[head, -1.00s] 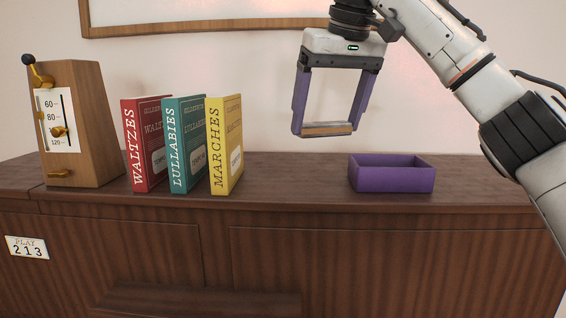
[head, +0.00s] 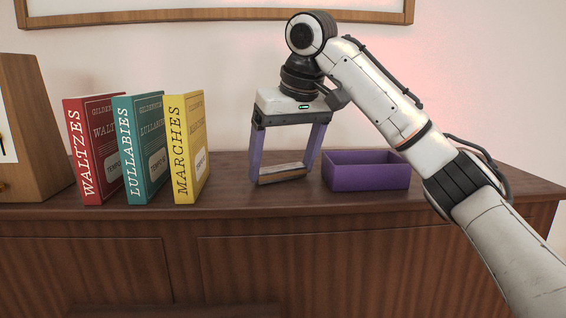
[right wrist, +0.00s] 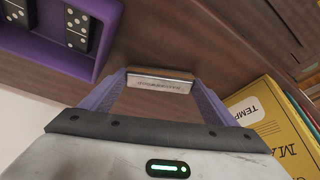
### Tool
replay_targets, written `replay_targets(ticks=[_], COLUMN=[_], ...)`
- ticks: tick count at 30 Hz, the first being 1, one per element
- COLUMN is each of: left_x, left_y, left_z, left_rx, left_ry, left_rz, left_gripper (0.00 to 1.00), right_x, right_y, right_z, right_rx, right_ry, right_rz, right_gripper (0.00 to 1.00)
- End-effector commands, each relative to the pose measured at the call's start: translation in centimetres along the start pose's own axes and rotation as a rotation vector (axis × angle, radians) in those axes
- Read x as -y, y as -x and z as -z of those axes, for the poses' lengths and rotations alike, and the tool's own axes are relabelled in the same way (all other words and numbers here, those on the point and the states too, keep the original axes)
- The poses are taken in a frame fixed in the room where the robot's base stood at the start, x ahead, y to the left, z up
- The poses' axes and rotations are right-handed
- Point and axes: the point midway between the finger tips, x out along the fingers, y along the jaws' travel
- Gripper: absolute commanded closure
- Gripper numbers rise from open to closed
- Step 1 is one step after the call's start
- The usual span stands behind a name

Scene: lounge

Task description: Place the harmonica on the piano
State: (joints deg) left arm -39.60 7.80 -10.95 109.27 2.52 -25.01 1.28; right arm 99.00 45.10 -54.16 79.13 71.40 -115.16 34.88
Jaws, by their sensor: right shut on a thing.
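The harmonica (head: 283,174) is a small slim bar with a silvery face and a brownish edge. My right gripper (head: 281,176) is shut on it, with a purple finger at each end. The right wrist view also shows the harmonica (right wrist: 160,84), with faint lettering on its face. The piano (head: 240,197) is dark brown wood with a flat top. The harmonica is low over this top, between the yellow book and the purple tray; I cannot tell whether it touches the wood. My left gripper is not in view.
The purple tray (head: 368,180) stands close right of the gripper; dominoes (right wrist: 76,22) lie in it. Red (head: 88,150), teal (head: 140,150) and yellow (head: 187,148) books stand upright to the left. A wooden metronome-like box (head: 28,120) is at the far left. A frame hangs on the wall.

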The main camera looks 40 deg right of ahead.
Motion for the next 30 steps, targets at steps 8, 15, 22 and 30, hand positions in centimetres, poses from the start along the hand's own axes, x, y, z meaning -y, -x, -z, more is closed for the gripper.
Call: replay_targets(ticks=[8,15,22,30], left_x=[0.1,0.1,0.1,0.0], left_y=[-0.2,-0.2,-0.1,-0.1], left_z=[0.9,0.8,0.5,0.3], left_rx=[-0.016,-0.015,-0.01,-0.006], left_ry=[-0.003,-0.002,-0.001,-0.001], left_rz=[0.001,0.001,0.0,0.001], left_gripper=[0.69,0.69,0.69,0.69], right_x=[0.0,0.0,0.0,-0.1], right_y=[-0.1,-0.3,-0.1,2.7], right_z=[0.0,-0.1,-0.1,0.1], right_rx=[-0.001,0.0,-0.001,-0.007], right_ry=[0.0,0.0,0.0,-0.001], right_rz=[0.0,0.0,0.0,-0.001], right_gripper=[0.42,0.11,0.11,0.11])
